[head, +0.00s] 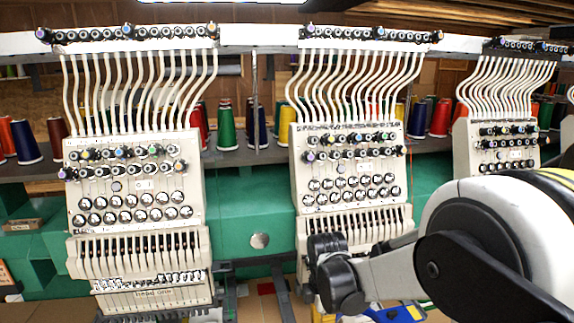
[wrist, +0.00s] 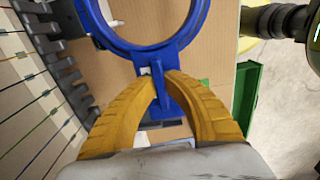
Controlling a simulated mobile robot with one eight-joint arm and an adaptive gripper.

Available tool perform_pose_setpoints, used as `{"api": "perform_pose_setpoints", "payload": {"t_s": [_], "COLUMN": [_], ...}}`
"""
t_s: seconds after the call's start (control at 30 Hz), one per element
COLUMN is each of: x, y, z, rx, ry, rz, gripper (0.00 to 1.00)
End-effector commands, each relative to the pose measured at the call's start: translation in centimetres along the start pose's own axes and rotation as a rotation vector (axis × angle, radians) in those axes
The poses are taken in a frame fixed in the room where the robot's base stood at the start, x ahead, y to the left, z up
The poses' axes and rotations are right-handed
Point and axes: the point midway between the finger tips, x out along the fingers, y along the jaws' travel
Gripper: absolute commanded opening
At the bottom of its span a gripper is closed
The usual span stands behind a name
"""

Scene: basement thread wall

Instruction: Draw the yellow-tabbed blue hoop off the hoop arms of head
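In the wrist view the blue hoop (wrist: 188,41) fills the top centre, its ring cut off by the frame's upper edge. Its narrow blue stem (wrist: 161,104) points down between the two yellow fingers of my gripper (wrist: 160,76). The fingertips come together on either side of the stem, close under the ring, and look shut on it. No separate yellow tab can be made out; the fingers may cover it. Head one (head: 150,282) stands at the left in the head view.
A dark toothed bar (wrist: 62,62) and taut threads (wrist: 30,110) lie left of the hoop in the wrist view. A green box (wrist: 246,95) stands to the right, with a dark cylinder (wrist: 277,20) above it. Thread cones (head: 226,126) line the shelf behind the heads.

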Motion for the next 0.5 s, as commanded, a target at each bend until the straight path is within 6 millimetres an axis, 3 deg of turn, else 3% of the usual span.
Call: {"api": "perform_pose_setpoints", "payload": {"t_s": [0.5], "x": [-0.49], "y": [-0.02], "z": [0.0], "rx": [0.0], "ry": [0.0], "rz": [0.0], "gripper": [0.0]}}
